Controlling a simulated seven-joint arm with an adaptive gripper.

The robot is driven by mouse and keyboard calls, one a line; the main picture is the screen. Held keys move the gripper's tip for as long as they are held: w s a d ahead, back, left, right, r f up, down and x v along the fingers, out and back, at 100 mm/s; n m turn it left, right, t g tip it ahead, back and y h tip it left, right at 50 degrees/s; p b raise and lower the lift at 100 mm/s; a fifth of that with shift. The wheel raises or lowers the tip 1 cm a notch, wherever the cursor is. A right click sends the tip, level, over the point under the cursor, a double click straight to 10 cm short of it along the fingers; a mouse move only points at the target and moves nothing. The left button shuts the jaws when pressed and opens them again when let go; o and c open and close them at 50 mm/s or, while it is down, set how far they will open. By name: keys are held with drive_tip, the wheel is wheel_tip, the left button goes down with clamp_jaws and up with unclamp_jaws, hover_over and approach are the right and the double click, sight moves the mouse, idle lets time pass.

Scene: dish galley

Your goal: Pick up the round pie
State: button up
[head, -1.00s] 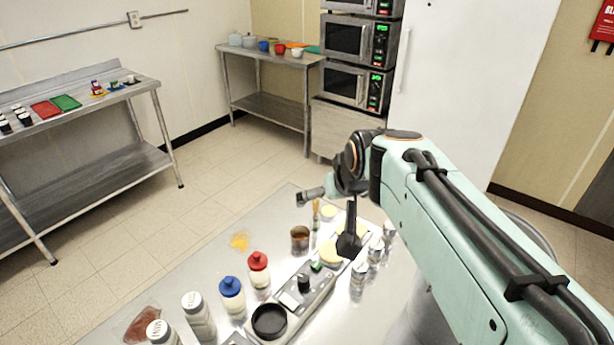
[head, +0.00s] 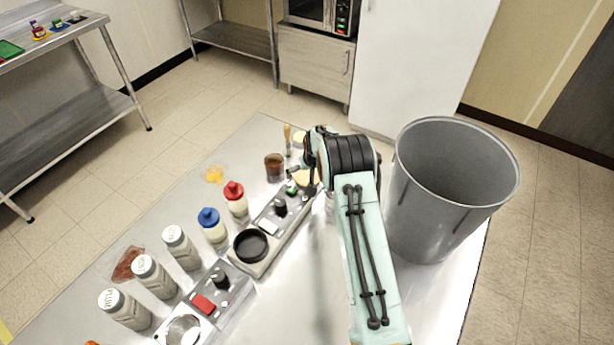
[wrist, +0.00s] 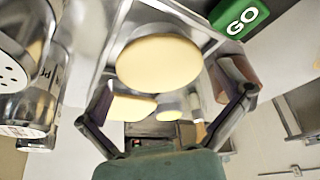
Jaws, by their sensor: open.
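A pale yellow round pie (wrist: 160,62) shows large in the wrist view, ahead of my open fingers and apart from them. Another round yellow piece (wrist: 167,109) and a flat-sided yellow piece (wrist: 131,107) show lower down, between the fingers. My gripper (wrist: 168,105) is open and empty, one dark finger on each side. In the head view my arm hides most of the gripper, and a pale yellow round (head: 303,177) shows partly beside it. Another yellow round (head: 300,138) lies farther back.
A green GO block (wrist: 240,15) is at the wrist view's upper right, with metal shakers (wrist: 28,75) at left. In the head view, a brown cup (head: 274,167), a red-capped bottle (head: 236,199) and a blue-capped bottle (head: 212,225) stand left of my arm. A large grey bin (head: 440,220) is at right.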

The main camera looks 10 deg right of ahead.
drive_tip(key=shift+x, duration=0.85)
drive_tip(key=c, duration=1)
drive_tip(key=shift+r, duration=0.1)
